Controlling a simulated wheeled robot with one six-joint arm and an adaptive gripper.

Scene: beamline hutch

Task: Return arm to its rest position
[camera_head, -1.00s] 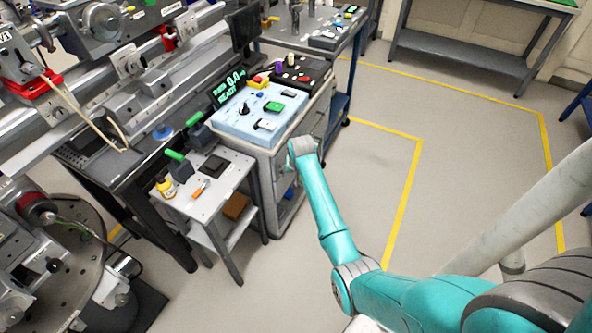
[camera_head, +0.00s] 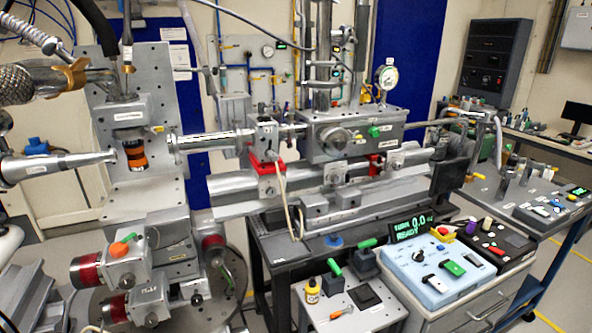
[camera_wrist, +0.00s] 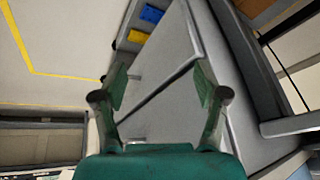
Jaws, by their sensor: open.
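My gripper (camera_wrist: 160,95) shows in the wrist view with its two green-padded fingers spread wide apart and nothing between them. Beyond the fingers is a grey cabinet (camera_wrist: 178,65) with a dark edge, seen at a slant. My arm and gripper are out of the head view now, so the arm's pose cannot be told from it.
In the head view, the light-blue control box (camera_head: 437,272) stands on a grey cabinet beside the READY display (camera_head: 410,228). The beamline apparatus (camera_head: 355,135) fills the middle. Yellow-lined floor (camera_wrist: 60,75) shows clear in the wrist view.

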